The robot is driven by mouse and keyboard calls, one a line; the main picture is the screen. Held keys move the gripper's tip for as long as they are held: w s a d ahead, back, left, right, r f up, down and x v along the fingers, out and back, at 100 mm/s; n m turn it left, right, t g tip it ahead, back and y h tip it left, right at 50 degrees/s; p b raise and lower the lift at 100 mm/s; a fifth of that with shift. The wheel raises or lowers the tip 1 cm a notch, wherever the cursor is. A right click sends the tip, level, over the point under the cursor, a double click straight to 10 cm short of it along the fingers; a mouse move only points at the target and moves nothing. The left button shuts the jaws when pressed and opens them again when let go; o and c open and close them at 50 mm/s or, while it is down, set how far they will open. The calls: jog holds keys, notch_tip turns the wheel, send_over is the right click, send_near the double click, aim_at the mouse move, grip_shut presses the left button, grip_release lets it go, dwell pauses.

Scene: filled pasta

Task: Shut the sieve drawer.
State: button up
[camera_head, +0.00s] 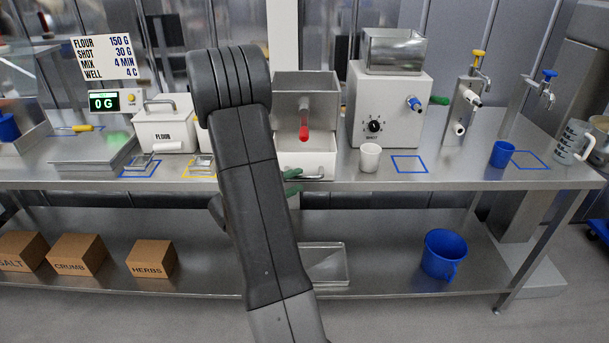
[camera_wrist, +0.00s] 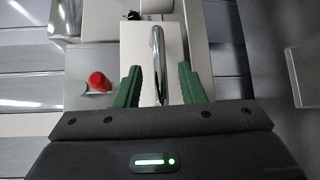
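The sieve unit (camera_head: 306,100) is a grey metal box on the bench with a red-tipped handle (camera_head: 303,125), which also shows in the wrist view (camera_wrist: 98,82). Below it is the white sieve drawer (camera_head: 315,157), whose front shows in the wrist view (camera_wrist: 138,50). Its metal bar handle (camera_wrist: 158,60) lies between my gripper's green fingers. My gripper (camera_wrist: 160,86) is open, with a gap visible on each side of the bar. In the head view my gripper (camera_head: 292,181) is at the drawer front, partly hidden by my arm. How far the drawer stands out is hard to tell.
A white cup (camera_head: 370,157) and the shot machine (camera_head: 390,105) stand to the right. The flour bin (camera_head: 165,130) is to the left. A metal tray (camera_head: 328,265) and blue bucket (camera_head: 444,254) are on the lower shelf. The floor in front is clear.

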aim_at(301, 178)
jog(key=shift+p+x, duration=0.35)
jog(key=shift+x, duration=1.7)
grip_shut()
